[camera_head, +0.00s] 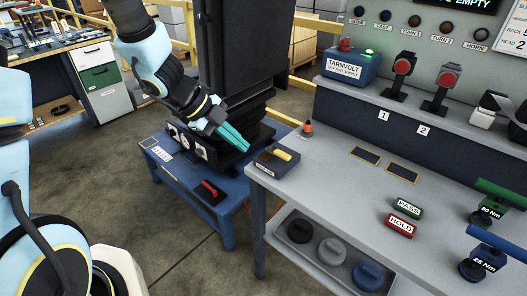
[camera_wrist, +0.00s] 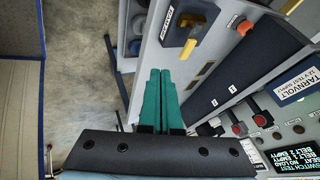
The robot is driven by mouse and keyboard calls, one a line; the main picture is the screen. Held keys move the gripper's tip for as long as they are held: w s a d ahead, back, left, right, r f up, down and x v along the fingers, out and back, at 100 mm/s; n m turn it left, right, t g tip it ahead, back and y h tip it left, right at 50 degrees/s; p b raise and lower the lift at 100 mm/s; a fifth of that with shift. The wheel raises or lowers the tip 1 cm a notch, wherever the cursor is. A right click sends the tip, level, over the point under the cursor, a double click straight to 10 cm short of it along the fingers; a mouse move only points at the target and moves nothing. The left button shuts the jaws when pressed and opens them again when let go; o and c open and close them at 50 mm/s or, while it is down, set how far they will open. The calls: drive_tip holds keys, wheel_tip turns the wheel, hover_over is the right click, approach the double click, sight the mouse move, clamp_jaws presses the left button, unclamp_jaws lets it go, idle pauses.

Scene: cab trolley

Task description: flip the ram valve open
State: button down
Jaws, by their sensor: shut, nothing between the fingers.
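My gripper (camera_head: 244,146) has its teal fingers shut together with nothing between them. It points down and right, in front of the black column. In the wrist view the fingertips (camera_wrist: 160,71) sit close together. A dark box with a yellow lever (camera_head: 282,155) stands on the near left corner of the grey bench, just right of my gripper and apart from it. This looks like the ram valve. In the wrist view the box (camera_wrist: 185,22) and its yellow lever (camera_wrist: 190,48) lie beyond the fingertips. Its label is too small to read surely.
A red lever (camera_head: 209,188) sits on a black plate on the low blue stand (camera_head: 185,180). A small orange-topped item (camera_head: 307,128) stands behind the yellow-lever box. The grey bench top (camera_head: 330,180) has clear room; PASS (camera_head: 409,206) and HOLD (camera_head: 402,226) blocks lie further right.

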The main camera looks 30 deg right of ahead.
sight(278, 153)
drive_tip(key=d+f, duration=0.2)
drive_tip(key=s+d+f, duration=0.1)
drive_tip(key=d+f, duration=0.4)
drive_tip(key=d, duration=0.1)
drive_tip(key=shift+s+d+f, duration=0.15)
drive_tip(key=shift+s+f, duration=0.1)
drive_tip(key=shift+s, duration=0.05)
drive_tip(key=shift+w+d+f, duration=0.15)
drive_tip(key=shift+d, duration=0.3)
